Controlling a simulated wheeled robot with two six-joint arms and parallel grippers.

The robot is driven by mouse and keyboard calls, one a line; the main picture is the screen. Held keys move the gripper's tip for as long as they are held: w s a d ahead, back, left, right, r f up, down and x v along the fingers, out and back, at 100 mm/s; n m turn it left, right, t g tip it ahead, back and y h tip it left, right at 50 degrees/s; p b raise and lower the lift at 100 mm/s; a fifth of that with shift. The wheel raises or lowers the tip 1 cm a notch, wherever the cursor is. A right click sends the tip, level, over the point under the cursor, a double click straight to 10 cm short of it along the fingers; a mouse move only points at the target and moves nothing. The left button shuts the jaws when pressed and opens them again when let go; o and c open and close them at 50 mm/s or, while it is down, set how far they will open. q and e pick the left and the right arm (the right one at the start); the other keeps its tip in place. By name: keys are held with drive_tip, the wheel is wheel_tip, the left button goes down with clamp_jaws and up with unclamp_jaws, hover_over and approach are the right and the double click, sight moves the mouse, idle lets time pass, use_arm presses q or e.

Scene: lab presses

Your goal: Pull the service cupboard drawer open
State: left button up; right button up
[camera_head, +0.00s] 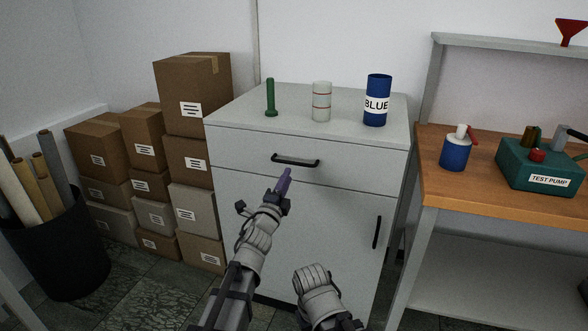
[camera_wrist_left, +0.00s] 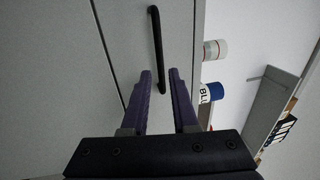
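The grey service cupboard (camera_head: 330,220) stands ahead, with its drawer (camera_head: 350,155) shut across the top and a door below. The black bar handle (camera_head: 295,160) is on the drawer front; it also shows in the left wrist view (camera_wrist_left: 156,45). My left gripper (camera_head: 285,175), with purple fingers, is just in front of and below the handle in the head view. In the left wrist view its fingers (camera_wrist_left: 160,75) are apart, with the handle's lower end showing between them. I cannot tell whether they touch it. My right arm shows at the bottom, but its gripper does not.
A green part (camera_head: 270,98), a white cylinder (camera_head: 321,101) and a blue can (camera_head: 376,100) stand on the cupboard. Cardboard boxes (camera_head: 140,213) are stacked at its left. A wooden-topped bench (camera_head: 500,207) stands at its right. The door has a black handle (camera_head: 377,232).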

sight(294, 163)
use_arm(q)
drive_tip(key=p+x, duration=0.1)
drive_tip(key=x, duration=0.7)
drive_tip(key=shift+s, duration=0.1)
clamp_jaws()
idle(1.3)
